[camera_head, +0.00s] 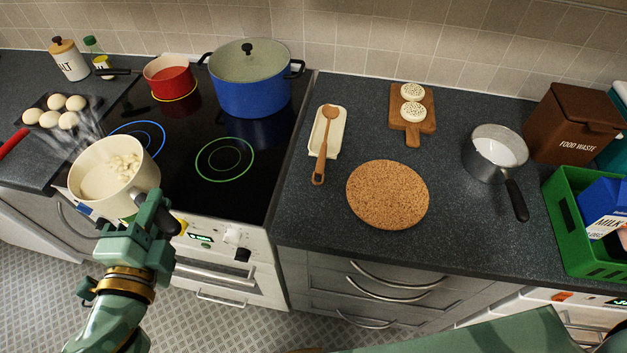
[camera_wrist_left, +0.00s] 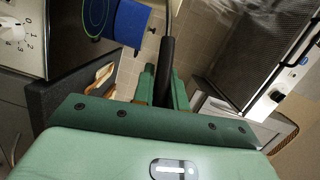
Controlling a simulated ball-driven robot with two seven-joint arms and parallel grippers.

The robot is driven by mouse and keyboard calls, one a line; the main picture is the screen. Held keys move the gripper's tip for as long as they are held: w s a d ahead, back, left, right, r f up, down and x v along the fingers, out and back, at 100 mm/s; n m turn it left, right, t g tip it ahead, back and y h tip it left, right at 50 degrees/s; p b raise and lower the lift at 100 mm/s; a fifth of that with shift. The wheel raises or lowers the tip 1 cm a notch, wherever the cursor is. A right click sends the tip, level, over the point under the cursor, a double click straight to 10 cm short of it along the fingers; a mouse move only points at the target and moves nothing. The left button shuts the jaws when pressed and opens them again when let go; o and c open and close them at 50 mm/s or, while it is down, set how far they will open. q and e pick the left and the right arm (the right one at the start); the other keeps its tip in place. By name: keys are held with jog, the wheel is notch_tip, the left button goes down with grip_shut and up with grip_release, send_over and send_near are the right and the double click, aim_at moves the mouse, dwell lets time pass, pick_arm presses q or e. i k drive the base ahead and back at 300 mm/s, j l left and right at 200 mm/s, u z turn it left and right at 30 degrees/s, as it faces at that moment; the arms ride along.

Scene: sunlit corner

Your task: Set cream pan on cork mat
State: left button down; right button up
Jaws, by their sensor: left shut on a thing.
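The cream pan (camera_head: 112,206), with pale lumps inside and steam beside it, is held in the air over the front left of the stove. My left gripper (camera_head: 158,212) is shut on its dark handle, which also shows between the fingers in the left wrist view (camera_wrist_left: 167,68). The pan looks roughly level. The round cork mat (camera_head: 387,195) lies bare on the dark counter right of the stove, well to the right of the pan. My right gripper is not in view.
A blue pot (camera_head: 252,92) and a red pan (camera_head: 170,80) stand on the stove (camera_head: 200,190). Around the mat are a wooden spoon on a white rest (camera_head: 338,140), a board with round crackers (camera_head: 425,122), a grey saucepan (camera_head: 484,165) and a green crate (camera_head: 570,240).

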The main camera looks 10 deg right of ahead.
aim_at(388, 219)
jog(key=k+l+z, duration=0.5)
jog(key=l+z, duration=0.25)
jog(key=k+l+z, duration=0.15)
jog(key=l+z, duration=0.2)
